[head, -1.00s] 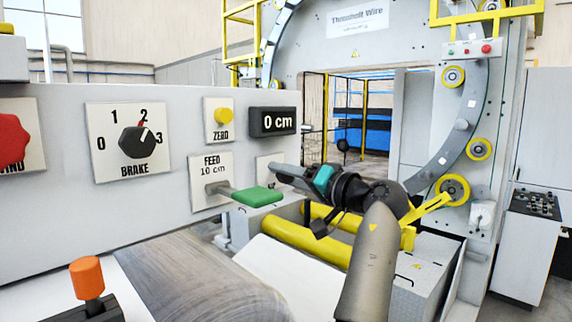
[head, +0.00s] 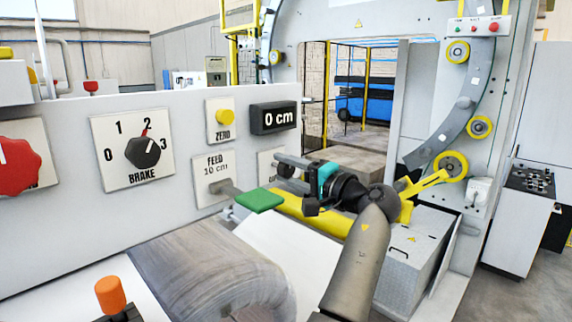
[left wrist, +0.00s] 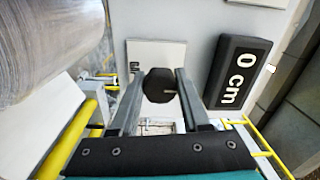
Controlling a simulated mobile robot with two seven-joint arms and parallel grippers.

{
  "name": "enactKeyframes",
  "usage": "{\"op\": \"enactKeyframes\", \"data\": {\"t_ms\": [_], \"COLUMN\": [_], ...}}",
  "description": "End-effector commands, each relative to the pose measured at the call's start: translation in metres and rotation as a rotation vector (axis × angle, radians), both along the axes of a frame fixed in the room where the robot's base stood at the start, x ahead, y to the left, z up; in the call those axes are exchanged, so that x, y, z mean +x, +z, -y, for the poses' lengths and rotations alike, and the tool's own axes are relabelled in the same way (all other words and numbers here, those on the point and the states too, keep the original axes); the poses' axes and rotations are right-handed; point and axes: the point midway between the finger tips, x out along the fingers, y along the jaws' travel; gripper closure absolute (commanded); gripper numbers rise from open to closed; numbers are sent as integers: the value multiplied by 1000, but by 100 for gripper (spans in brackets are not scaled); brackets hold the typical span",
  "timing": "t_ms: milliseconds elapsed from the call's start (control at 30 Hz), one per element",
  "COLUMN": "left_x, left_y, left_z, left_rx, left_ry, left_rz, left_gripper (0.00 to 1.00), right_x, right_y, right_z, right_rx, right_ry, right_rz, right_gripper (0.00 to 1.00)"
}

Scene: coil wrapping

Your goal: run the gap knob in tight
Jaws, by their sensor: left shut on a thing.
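There the fingers hide most of the plate's lettering and part of the knob. My right gripper is not in view.
The black display (head: 273,118) above the knob reads 0 cm. A green-handled feed lever (head: 259,200) sticks out just left of my gripper. The brake knob (head: 143,151) is further left. A wrapped coil (head: 205,275) and a yellow roller (head: 315,217) lie below.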

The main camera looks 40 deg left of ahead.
Motion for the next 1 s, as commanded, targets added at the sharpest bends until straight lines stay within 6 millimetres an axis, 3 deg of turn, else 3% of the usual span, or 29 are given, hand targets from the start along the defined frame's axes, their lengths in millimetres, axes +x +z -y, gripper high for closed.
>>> {"op": "enactKeyframes", "data": {"t_ms": [433, 467, 500, 733, 1000], "left_x": [0, 0, 0, 0, 0], "left_y": [-1, -1, -1, 0, -1], "left_z": [1, 1, 1, 1, 2], "left_rx": [1, 1, 1, 1, 1], "left_ry": [-1, -1, -1, -1, -1], "left_rz": [-15, -15, -15, -13, -11], "left_gripper": [100, 53, 48, 24, 24], "right_x": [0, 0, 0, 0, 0], "right_y": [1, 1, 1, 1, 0], "right_z": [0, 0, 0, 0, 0], "right_rx": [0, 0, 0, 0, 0], "right_ry": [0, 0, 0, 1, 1], "right_rz": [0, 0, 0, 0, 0], "right_gripper": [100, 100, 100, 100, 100]}}
